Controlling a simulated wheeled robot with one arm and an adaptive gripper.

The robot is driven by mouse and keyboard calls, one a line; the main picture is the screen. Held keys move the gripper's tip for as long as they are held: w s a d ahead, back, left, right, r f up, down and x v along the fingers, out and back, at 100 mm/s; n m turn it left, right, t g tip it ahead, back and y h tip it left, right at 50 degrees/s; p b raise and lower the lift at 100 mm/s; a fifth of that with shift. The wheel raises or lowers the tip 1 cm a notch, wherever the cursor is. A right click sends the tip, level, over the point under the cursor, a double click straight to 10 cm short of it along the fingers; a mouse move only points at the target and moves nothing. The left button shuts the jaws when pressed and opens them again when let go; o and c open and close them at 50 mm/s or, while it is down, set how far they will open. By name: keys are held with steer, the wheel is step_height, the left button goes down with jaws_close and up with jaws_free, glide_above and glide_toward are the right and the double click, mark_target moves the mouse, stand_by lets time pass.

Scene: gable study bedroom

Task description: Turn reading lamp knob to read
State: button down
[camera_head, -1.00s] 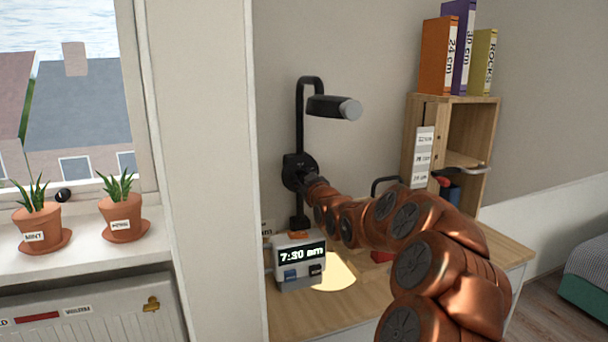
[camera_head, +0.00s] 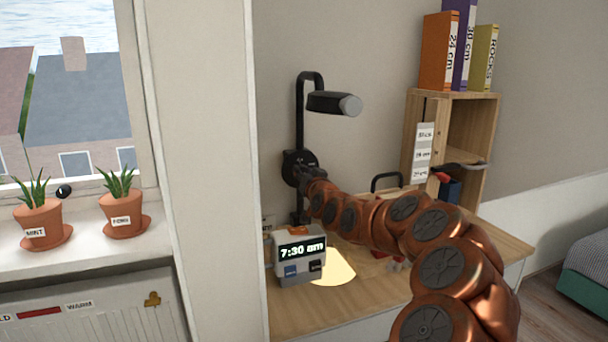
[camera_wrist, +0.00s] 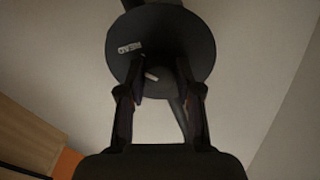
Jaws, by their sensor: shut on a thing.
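A clock (camera_head: 300,254) reading 7:30 am stands on the wooden desk (camera_head: 380,300) below my arm, beside a bright light patch. A wooden shelf (camera_head: 470,120) with binders stands to the right. Potted plants (camera_head: 124,214) line the windowsill at left.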

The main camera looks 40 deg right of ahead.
stand_by(0.4)
steer(key=c, duration=0.8)
jaws_free()
steer(key=shift+r, duration=0.1)
step_height(320, 180, up, 10)
steer(key=shift+f, duration=0.1)
steer(key=shift+s, duration=0.1)
